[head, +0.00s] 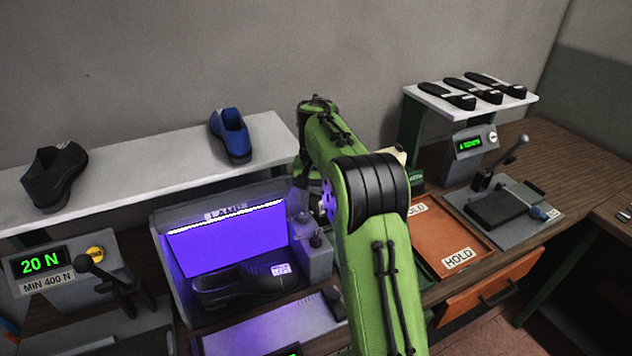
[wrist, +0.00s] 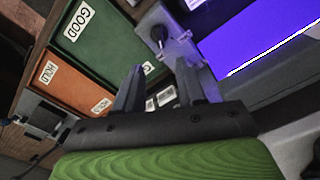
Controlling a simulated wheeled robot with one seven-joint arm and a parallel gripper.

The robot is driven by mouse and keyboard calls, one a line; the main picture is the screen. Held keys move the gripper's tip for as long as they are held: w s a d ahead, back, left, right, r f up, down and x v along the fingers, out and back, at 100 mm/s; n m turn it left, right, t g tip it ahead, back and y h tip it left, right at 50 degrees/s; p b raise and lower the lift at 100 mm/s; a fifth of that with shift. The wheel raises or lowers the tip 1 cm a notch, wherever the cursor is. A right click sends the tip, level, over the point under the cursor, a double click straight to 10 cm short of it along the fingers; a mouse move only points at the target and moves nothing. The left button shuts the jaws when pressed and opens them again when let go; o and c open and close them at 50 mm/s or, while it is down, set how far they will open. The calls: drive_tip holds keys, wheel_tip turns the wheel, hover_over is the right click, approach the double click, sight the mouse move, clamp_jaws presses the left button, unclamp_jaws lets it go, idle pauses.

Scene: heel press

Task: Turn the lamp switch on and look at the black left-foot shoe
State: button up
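The lamp box (head: 165,245) is lit violet inside; its glowing panel also shows in the wrist view (wrist: 255,45). A black shoe (head: 235,288) with a white label lies in it under the light; the label is too small to read. In the head view my arm largely hides the gripper.
A white shelf (head: 120,193) holds another black shoe (head: 55,178) and a blue shoe (head: 230,135). A press display (head: 40,263) reads 20 N at left. An orange HOLD tray (head: 445,235) and green GOOD tray (wrist: 115,30) lie right of the lamp. Black soles (head: 485,88) rest on a rear stand.

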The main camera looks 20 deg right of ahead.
wheel_tip(320, 180, up, 5)
drive_tip(key=shift+r+p, duration=0.1)
drive_tip(key=shift+p, duration=0.35)
drive_tip(key=s+a+r+n+t, duration=0.1)
drive_tip(key=s+a+r+n, duration=0.2)
drive_tip(key=s, duration=0.4)
drive_tip(key=s+a+r+t, duration=0.2)
drive_tip(key=s+a+r, duration=0.1)
drive_tip(key=s+r, duration=0.3)
drive_tip(key=s+a+f+n+t, duration=0.1)
drive_tip(key=s+a+f, duration=0.1)
drive_tip(key=s, duration=0.6)
drive_tip(key=s+a+f+n+t, duration=0.1)
drive_tip(key=s+f, duration=0.3)
drive_tip(key=s, duration=0.5)
drive_tip(key=shift+s+a+f+n+t, duration=0.25)
drive_tip(key=shift+a+n+t, duration=0.05)
drive_tip(key=shift+a+n, duration=0.3)
idle(1.1)
